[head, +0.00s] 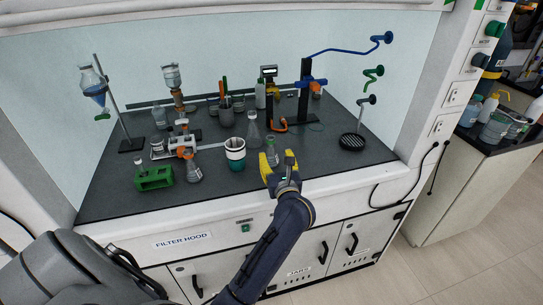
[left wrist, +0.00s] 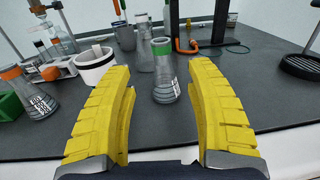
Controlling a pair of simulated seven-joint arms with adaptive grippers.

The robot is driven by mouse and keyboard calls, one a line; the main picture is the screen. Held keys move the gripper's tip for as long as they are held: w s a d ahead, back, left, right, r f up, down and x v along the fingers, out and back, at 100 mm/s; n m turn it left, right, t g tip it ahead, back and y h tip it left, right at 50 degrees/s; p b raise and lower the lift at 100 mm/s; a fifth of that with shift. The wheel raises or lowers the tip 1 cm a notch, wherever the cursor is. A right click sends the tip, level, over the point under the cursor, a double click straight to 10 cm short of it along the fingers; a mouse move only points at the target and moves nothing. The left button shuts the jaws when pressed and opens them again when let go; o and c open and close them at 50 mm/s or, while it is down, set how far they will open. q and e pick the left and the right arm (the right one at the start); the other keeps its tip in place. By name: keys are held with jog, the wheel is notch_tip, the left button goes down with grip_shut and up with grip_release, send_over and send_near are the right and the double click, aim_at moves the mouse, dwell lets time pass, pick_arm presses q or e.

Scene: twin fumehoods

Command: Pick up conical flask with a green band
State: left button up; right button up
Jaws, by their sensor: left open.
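The conical flask with a green band (head: 271,152) stands upright near the front edge of the fumehood worktop in the head view. In the left wrist view the flask (left wrist: 165,85) sits ahead, framed between the yellow fingers, with its green band at the neck and a printed label on its side. My left gripper (head: 278,163) is open and empty, just in front of the flask. In the left wrist view its fingers (left wrist: 160,110) are spread wide, and the flask stands beyond them. My right gripper is not in view.
A larger clear flask (head: 253,130) stands behind the green-banded one. A white-and-teal cup (head: 235,154) is to its left, then an orange-banded flask (head: 192,167) and a green rack (head: 153,177). A black round stand (head: 352,142) is at right. The worktop between is clear.

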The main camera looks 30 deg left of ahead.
aim_at(271, 143)
pick_arm(q)
jog(key=shift+x, duration=4.85)
jog(key=shift+w+d+r, duration=0.1)
jog(key=shift+r, duration=0.05)
grip_shut()
